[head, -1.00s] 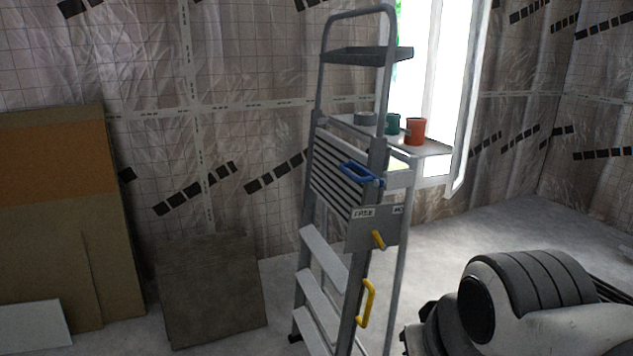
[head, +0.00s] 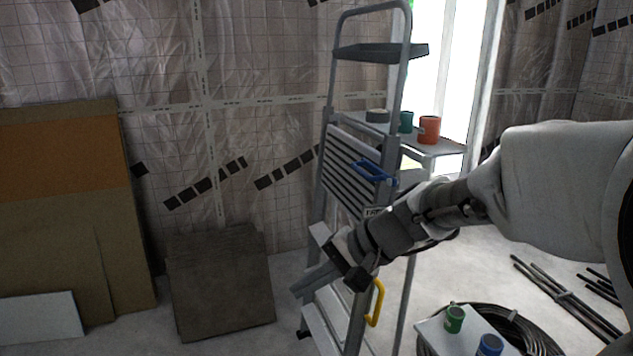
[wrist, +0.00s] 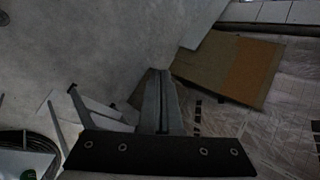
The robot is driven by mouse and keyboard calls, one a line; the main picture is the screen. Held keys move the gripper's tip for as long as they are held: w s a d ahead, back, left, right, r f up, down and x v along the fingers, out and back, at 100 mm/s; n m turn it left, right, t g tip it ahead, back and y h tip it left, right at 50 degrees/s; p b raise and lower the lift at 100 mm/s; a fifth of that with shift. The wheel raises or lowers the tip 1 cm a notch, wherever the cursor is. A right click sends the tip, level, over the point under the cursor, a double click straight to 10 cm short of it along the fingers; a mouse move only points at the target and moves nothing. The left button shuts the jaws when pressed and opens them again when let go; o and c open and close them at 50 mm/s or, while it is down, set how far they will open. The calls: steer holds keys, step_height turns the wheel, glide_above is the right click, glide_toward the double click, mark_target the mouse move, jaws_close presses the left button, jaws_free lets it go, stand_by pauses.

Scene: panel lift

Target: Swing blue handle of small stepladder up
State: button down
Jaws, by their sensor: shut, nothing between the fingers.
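The small stepladder (head: 398,85) stands upright in the middle of the head view. Its blue handle (head: 374,172) sticks out at the side of the slatted panel, below the top tray. My gripper (head: 308,284) is shut and empty, pointing left across the front of the lower steps. It is below and to the left of the blue handle, apart from it. In the wrist view the closed fingers (wrist: 158,98) point away over the floor; the blue handle is not seen there. My arm hides the plate below the blue handle and part of the steps.
A yellow handle (head: 376,303) sits low on the ladder near my wrist. A red cup (head: 429,130) and a green cup (head: 406,122) stand on a shelf behind. Boards (head: 60,200) lean at left. Cans and a cable coil (head: 535,325) lie lower right.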

mark_target(374, 172)
steer(key=w+d+m+t+y+p, duration=0.1)
steer(key=w+m+t+y, duration=0.3)
steer(key=w, duration=0.5)
steer(key=w+d+m+t+y, duration=0.2)
steer(key=w+m, duration=0.3)
steer(key=w, duration=0.5)
steer(key=w+d+f+m+t+h, duration=0.3)
steer(key=w+d+m+t, duration=0.2)
steer(key=d, duration=0.4)
steer(key=w+d+f+m+t+h, duration=0.3)
steer(key=w+d+m+t, duration=0.3)
steer(key=m, duration=0.4)
steer(key=w+d+h+p, duration=0.1)
steer(key=d, duration=0.1)
steer(key=shift+w+d+f, duration=0.25)
steer(key=shift+w+d, duration=0.05)
steer(key=shift+d, duration=0.05)
steer(key=p+x, duration=0.1)
steer(key=x, duration=0.8)
steer(key=shift+w+a+r, duration=0.1)
steer(key=shift+w+a, duration=0.1)
steer(key=shift+w, duration=0.15)
steer(key=r, duration=0.2)
steer(key=r+p, duration=0.1)
steer(key=r, duration=0.1)
steer(key=shift+a, duration=0.35)
